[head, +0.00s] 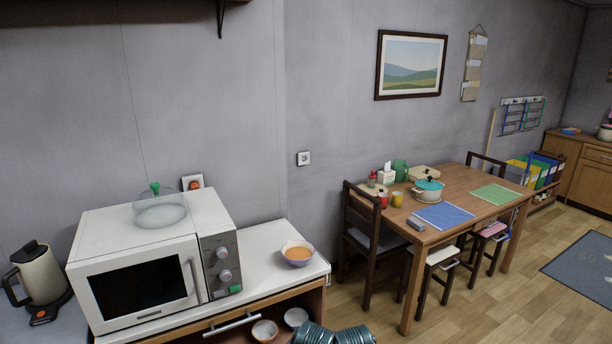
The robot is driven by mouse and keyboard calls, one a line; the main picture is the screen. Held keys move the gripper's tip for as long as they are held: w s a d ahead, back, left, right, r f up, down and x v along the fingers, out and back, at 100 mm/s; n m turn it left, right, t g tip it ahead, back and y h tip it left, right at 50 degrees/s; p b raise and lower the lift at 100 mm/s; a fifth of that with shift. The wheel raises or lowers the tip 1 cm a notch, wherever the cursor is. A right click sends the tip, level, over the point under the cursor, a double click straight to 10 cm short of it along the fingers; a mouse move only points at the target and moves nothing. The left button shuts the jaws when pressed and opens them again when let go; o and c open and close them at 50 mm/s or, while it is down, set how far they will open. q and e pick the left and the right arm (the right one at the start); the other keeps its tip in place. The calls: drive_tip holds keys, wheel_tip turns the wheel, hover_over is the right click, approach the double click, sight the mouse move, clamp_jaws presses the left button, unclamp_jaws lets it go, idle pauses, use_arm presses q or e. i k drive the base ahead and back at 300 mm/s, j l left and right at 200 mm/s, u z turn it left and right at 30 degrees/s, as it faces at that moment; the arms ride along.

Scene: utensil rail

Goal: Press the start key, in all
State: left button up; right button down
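A white microwave (130,250) stands on the counter at the left, its dark-windowed door shut. Its grey control panel (219,262) has two round knobs, one above the other. A small green key (235,289), which looks like the start key, is at the bottom right of the panel. Nothing touches the key or covers it. No gripper can be made out in the head view.
A clear lid (160,210) with a green knob lies on the microwave. A bowl of orange food (298,253) stands right of it on the white counter (262,238). A kettle (40,277) stands left. A laid table (470,207) is further right. Ribbed teal shapes at the bottom edge are unclear.

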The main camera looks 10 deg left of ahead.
sight(236, 288)
drive_tip(key=k+j+u, duration=0.1)
drive_tip(key=u, duration=1.05)
drive_tip(key=i+z, duration=0.15)
drive_tip(key=z, duration=0.35)
